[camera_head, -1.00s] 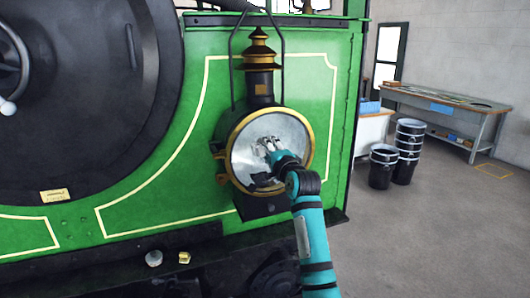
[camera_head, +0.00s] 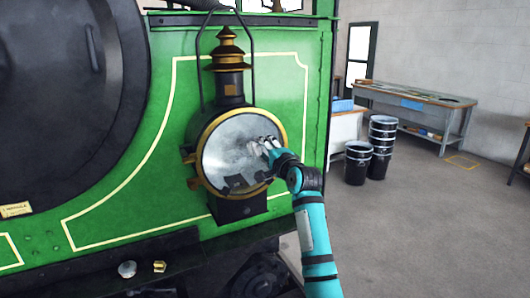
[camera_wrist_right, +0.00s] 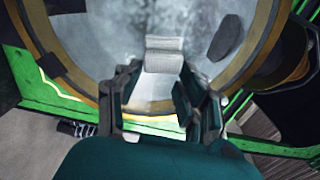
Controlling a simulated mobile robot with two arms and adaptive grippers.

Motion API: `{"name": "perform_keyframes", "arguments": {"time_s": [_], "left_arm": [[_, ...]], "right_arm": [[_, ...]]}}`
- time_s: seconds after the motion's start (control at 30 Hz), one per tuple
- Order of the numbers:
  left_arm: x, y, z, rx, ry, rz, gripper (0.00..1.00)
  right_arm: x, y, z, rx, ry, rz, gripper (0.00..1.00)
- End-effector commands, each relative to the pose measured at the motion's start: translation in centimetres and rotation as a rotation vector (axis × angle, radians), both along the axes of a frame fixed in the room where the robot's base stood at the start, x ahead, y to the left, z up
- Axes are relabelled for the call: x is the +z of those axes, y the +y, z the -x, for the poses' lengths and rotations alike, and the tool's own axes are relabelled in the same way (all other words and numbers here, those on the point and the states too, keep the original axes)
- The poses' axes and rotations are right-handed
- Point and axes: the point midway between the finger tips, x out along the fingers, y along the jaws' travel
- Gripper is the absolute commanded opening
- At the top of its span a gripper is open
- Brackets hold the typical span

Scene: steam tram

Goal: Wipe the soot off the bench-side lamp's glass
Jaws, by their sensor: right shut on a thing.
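The bench-side lamp (camera_head: 229,85) is black and brass and hangs on the green tram front. Its round glass (camera_head: 222,150) has a brass rim and looks greyish and smudged, with dark patches low down. My right gripper (camera_head: 262,147) is in front of the glass's right half. In the wrist view the right gripper (camera_wrist_right: 160,85) is shut on a pale ribbed pad (camera_wrist_right: 164,55), held against or just before the glass (camera_wrist_right: 115,35); contact cannot be told. A dark patch (camera_wrist_right: 225,38) lies right of the pad there. My left gripper is out of view.
A dark round boiler door (camera_head: 70,100) is left of the lamp. A ledge (camera_head: 160,245) with two small knobs runs below. Black buckets (camera_head: 382,145) and a workbench (camera_head: 425,105) stand right and behind. Grey floor between is clear.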

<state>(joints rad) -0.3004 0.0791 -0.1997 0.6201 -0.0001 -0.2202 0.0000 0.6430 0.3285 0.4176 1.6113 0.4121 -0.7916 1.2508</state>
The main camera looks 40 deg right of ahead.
Motion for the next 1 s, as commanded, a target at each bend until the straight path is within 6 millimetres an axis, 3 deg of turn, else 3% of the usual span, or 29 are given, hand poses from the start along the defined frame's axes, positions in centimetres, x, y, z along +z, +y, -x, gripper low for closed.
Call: {"name": "perform_keyframes", "arguments": {"time_s": [0.3,0.8,1.0], "left_arm": [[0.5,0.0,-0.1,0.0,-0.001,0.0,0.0],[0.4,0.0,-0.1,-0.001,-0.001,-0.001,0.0],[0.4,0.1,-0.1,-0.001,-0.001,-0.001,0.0]], "right_arm": [[2.0,0.2,0.1,0.0,-0.005,0.0,0.13],[2.1,4.0,-0.9,0.0,-0.006,0.0,0.13],[2.0,4.5,-1.2,0.0,-0.005,0.001,0.13]]}}
